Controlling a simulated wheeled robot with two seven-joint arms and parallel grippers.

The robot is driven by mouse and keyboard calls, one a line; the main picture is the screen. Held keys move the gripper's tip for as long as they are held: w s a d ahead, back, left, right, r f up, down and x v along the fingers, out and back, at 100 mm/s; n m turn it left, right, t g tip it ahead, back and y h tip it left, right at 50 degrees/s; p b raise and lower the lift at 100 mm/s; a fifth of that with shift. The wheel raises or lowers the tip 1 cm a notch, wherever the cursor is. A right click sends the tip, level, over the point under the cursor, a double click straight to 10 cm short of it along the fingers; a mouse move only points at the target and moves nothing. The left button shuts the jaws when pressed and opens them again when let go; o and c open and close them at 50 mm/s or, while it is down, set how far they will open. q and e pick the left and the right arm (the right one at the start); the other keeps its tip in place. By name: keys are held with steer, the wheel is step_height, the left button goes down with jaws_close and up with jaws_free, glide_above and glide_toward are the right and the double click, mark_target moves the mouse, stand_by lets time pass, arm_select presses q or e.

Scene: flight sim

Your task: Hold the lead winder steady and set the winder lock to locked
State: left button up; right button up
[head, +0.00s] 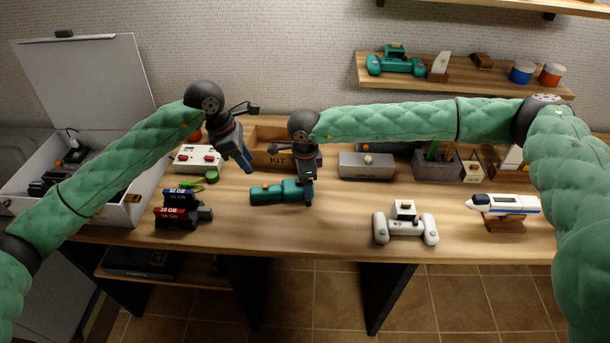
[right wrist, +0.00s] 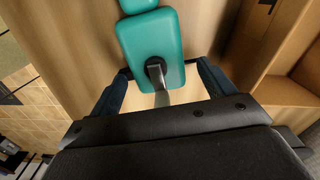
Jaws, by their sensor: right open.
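My right gripper (head: 308,192) is open over the right end of the device, with one finger on each side of the body in the wrist view. My left gripper (head: 247,160) hangs above and left of the device, apart from it. Its finger gap is not clear.
A KIT box (head: 273,146) stands behind the device. Battery-like packs (head: 180,213) and a white box with red buttons (head: 196,158) are to the left. A grey box (head: 366,170), a white model (head: 405,228) and a model plane (head: 505,205) are to the right. The table's front centre is clear.

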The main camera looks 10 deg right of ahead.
mark_target(259, 189)
steer(key=shift+c, duration=0.4)
steer(key=c, duration=1.1)
arm_select(q)
steer(key=c, duration=0.3)
steer(key=shift+a, duration=0.4)
steer(key=c, duration=0.3)
steer(key=a, duration=0.5)
steer(key=shift+s+a+r, duration=0.15)
steer(key=shift+a+r, duration=0.2)
jaws_close()
steer(key=x, duration=0.9)
steer(key=shift+d+f, duration=0.2)
steer(key=shift+f, duration=0.1)
steer(key=d, duration=0.3)
steer(key=shift+d, duration=0.45)
